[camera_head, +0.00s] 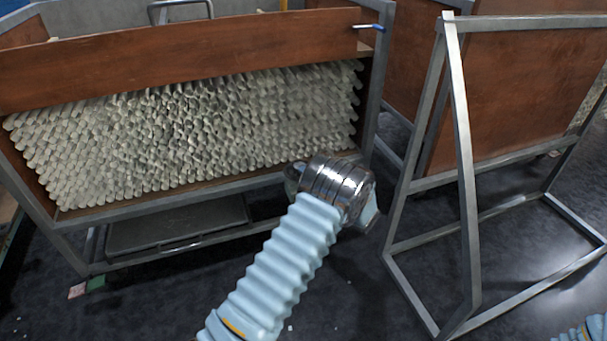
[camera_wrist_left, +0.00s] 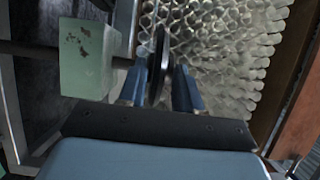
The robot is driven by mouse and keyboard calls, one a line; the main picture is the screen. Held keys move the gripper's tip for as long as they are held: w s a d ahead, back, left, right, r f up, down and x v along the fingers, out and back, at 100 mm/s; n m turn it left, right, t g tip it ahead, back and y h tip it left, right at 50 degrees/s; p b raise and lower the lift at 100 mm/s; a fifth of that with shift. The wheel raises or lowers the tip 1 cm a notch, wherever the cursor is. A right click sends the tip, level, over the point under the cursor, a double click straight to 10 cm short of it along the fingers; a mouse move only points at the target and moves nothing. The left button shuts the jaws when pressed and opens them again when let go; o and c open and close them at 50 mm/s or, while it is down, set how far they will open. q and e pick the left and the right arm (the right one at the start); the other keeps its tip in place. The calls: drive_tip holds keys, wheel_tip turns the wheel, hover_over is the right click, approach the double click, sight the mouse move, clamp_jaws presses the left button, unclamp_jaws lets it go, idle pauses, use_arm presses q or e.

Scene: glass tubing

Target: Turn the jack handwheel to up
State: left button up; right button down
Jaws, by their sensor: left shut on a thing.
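In the left wrist view, the handwheel (camera_wrist_left: 157,62) is a dark, thin disc seen nearly edge-on. It stands between the two blue fingers of my left gripper (camera_wrist_left: 160,84), which is shut on it. A pale green box (camera_wrist_left: 88,58) with dark worn marks is just left of the fingers; I cannot tell how it joins the wheel. In the head view my left arm reaches up to the lower right corner of the tube cart, and its silver wrist hides the handwheel and most of the gripper. My right gripper is not in view.
A wood-and-metal cart (camera_head: 200,54) full of glass tubes (camera_head: 190,130) stands ahead, with a flat grey tray (camera_head: 178,228) low under it. A metal A-frame (camera_head: 464,170) with a brown panel (camera_head: 525,90) stands close on the right. Dark floor between is mostly clear.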

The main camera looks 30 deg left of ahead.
use_arm(q)
drive_tip(key=shift+w+d+f+n+g+y, duration=0.15)
drive_tip(key=shift+n+g, duration=0.25)
drive_tip(key=shift+g, duration=0.2)
drive_tip(key=shift+w+a+r+n+g+y, duration=0.15)
drive_tip(key=shift+n+g, duration=0.25)
drive_tip(key=shift+g, duration=0.2)
drive_tip(key=shift+w+d+f+n+g+b, duration=0.1)
drive_tip(key=shift+w+n+g+b, duration=0.1)
drive_tip(key=shift+n+g, duration=0.45)
drive_tip(key=shift+w+d+n+g+b, duration=0.15)
drive_tip(key=shift+n+g, duration=0.2)
drive_tip(key=shift+g, duration=0.6)
drive_tip(key=shift+a, duration=0.1)
drive_tip(key=o, duration=1)
drive_tip(key=shift+o, duration=0.2)
drive_tip(key=d, duration=0.7)
drive_tip(key=shift+w+d, duration=0.15)
drive_tip(key=shift+d, duration=0.1)
